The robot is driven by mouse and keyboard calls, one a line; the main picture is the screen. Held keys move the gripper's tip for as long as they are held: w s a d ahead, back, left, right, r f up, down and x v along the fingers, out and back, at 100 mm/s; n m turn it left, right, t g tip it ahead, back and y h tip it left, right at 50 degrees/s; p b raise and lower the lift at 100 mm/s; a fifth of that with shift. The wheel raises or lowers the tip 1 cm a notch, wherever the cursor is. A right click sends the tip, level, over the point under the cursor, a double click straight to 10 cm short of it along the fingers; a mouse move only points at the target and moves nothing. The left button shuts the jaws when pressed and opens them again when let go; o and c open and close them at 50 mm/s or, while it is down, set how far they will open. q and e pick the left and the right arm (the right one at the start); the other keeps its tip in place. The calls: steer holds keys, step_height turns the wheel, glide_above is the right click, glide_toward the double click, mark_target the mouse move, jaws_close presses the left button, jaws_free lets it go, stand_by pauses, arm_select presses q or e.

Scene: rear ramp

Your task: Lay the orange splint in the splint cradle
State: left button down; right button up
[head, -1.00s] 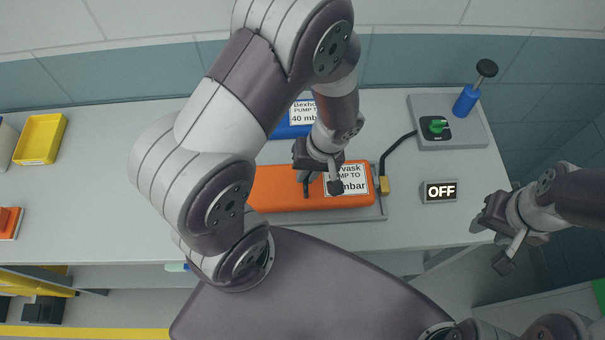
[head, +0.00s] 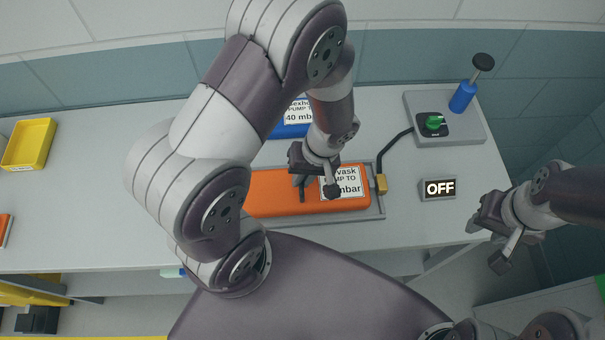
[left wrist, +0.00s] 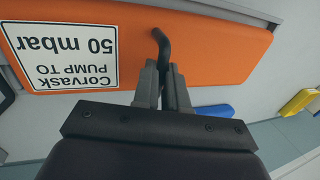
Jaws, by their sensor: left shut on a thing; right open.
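The orange splint (head: 275,199) is a long orange block with a white label reading "Corvask PUMP TO 50 mbar". It lies lengthwise within the outline of the grey splint cradle (head: 383,205), whose rim shows at the right and front. I cannot tell whether it rests fully on the cradle floor. My left gripper (head: 301,186) is above the splint, shut on its dark bent handle (left wrist: 162,45), left of the label in the head view. The splint also fills much of the left wrist view (left wrist: 200,45). My right gripper (head: 476,226) is open and empty at the table's front right.
A blue splint (head: 290,131) lies behind, partly hidden by my left arm. A yellow connector (head: 381,184) and black hose join the cradle to a grey pump box (head: 465,130) with a green knob. A display (head: 438,189) reads OFF. A yellow bin (head: 28,145) stands far left.

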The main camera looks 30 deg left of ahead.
arm_select(q)
steer(key=shift+f+b, duration=0.25)
steer(key=shift+b, duration=0.05)
steer(key=c, duration=1.1)
jaws_free()
steer(key=w+d+r+m+t+h, duration=0.2)
steer(key=d+r+m, duration=0.2)
steer(key=r+m, duration=0.45)
steer(key=a, duration=0.1)
steer(key=s+a+r+n, duration=0.1)
steer(key=a, duration=0.1)
steer(key=a+r+n+t, duration=0.1)
steer(key=shift+s+a+h+b, duration=0.3)
steer(key=shift+h+b, duration=0.05)
steer(key=shift+h, duration=0.05)
